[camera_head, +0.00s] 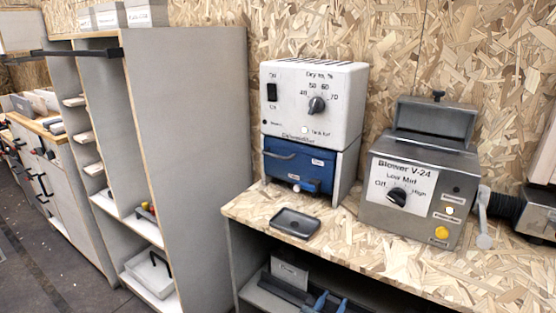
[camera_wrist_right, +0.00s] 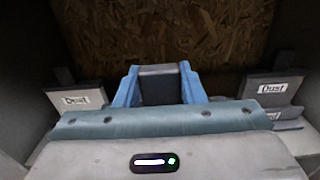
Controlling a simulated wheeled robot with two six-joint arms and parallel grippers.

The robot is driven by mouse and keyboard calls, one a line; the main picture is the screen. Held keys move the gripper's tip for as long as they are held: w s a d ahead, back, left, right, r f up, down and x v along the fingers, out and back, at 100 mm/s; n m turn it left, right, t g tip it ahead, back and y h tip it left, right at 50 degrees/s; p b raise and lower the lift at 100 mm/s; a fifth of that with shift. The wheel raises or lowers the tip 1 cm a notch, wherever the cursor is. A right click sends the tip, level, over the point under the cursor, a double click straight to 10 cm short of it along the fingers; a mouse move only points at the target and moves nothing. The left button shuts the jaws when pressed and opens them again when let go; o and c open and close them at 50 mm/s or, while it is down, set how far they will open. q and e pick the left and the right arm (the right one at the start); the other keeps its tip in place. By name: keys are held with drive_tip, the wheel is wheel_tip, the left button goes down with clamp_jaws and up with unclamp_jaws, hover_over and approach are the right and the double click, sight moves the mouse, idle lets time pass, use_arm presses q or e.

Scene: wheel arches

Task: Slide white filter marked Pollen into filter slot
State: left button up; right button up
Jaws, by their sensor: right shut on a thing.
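My right gripper (camera_head: 331,303) is low inside the shelf under the bench. Its blue fingers also show in the right wrist view (camera_wrist_right: 159,88). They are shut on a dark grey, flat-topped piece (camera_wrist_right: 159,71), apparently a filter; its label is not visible. One filter marked Dust (camera_wrist_right: 76,99) stands to its left and another (camera_wrist_right: 272,90) to its right. A filter (camera_head: 289,274) shows in the shelf, its label too small to read. The Blower V-24 (camera_head: 375,210) stands on the bench with its lid (camera_head: 432,120) raised; its slot is not clearly visible. My left gripper is out of view.
The bench top (camera_head: 395,255) lies above my gripper. A white dehumidifier (camera_head: 335,95) with a blue tank (camera_head: 305,172) and a dark tray (camera_head: 296,222) stand on it. A hose (camera_head: 503,206) leaves the blower at right. A tall grey cabinet (camera_head: 190,150) stands at left.

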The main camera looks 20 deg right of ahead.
drive_tip(key=f+x, duration=0.1)
drive_tip(key=x, duration=1.3)
drive_tip(key=shift+w+d+f+b, duration=0.15)
drive_tip(key=shift+w+f+b, duration=0.05)
drive_tip(key=shift+w+b, duration=0.1)
drive_tip(key=v, duration=0.5)
drive_tip(key=r+v, duration=0.1)
drive_tip(key=v, duration=0.8)
drive_tip(key=shift+s+a+r, duration=0.15)
drive_tip(key=shift+a+r, duration=0.1)
drive_tip(key=shift+r, duration=0.15)
drive_tip(key=shift+s+a+f, duration=0.1)
drive_tip(key=shift+f, duration=0.05)
